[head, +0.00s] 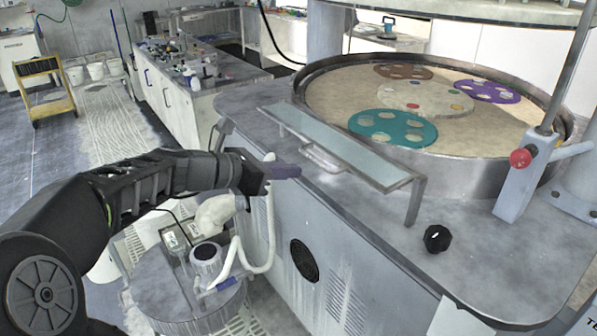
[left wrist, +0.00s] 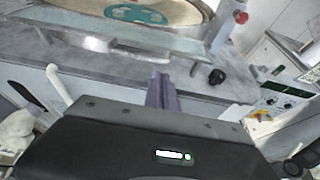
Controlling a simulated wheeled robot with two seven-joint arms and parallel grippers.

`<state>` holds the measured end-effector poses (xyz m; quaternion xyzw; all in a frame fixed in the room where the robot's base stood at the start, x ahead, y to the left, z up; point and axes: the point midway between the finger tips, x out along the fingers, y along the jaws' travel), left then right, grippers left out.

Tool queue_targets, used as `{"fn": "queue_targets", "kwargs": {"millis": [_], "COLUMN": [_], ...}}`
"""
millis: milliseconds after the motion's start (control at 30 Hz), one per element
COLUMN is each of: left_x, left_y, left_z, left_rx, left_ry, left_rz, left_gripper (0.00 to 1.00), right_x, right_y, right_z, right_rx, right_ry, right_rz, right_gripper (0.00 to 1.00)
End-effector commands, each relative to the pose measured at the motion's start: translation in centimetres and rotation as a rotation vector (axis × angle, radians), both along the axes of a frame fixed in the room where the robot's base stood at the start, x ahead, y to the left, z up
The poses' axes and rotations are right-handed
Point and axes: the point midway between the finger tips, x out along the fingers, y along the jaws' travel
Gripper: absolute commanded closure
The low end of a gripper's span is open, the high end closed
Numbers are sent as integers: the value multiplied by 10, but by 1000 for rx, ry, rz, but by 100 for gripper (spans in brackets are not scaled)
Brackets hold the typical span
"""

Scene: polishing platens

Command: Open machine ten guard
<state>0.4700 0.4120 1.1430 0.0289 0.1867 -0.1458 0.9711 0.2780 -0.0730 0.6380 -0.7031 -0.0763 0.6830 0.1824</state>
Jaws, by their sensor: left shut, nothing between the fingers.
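The machine guard (head: 340,146) is a long glass panel on metal supports along the front edge of the polishing machine's top. A metal bar handle (head: 322,160) sits on its front side; the guard (left wrist: 190,44) and its handle (left wrist: 130,50) also show in the left wrist view. My left gripper (head: 284,172) is shut and empty, its purple fingers pointing at the machine a little left of the handle and apart from it in the head view. In the left wrist view the shut fingers (left wrist: 161,92) point toward the guard. My right gripper is not in view.
Behind the guard lies the round platen (head: 330,95) with coloured carrier discs. A black knob (head: 437,238) and a red-knobbed post (head: 520,158) stand to the right. A grey drum (head: 180,290) with a pump and white hose is below my left arm.

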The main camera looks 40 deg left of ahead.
Motion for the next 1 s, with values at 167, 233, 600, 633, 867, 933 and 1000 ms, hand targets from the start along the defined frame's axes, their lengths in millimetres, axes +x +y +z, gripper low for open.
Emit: {"fn": "queue_targets", "kwargs": {"millis": [167,233,600,633,867,933,1000], "left_x": [0,0,0,0,-2,1,5], "left_y": [0,0,0,1,40,44,36], "left_z": [0,0,0,0,-42,-93,-148], "left_rx": [0,0,16,29,502,741,965], "left_ry": [0,0,-5,-8,40,129,206], "left_rz": [0,0,-6,-8,-33,-135,-296], "left_gripper": [100,100,100,100,100,100,100], "right_x": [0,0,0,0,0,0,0], "right_y": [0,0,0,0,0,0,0], "right_z": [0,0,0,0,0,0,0], "right_rx": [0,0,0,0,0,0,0], "right_ry": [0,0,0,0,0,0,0], "right_rz": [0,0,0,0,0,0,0], "right_gripper": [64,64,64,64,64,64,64]}}
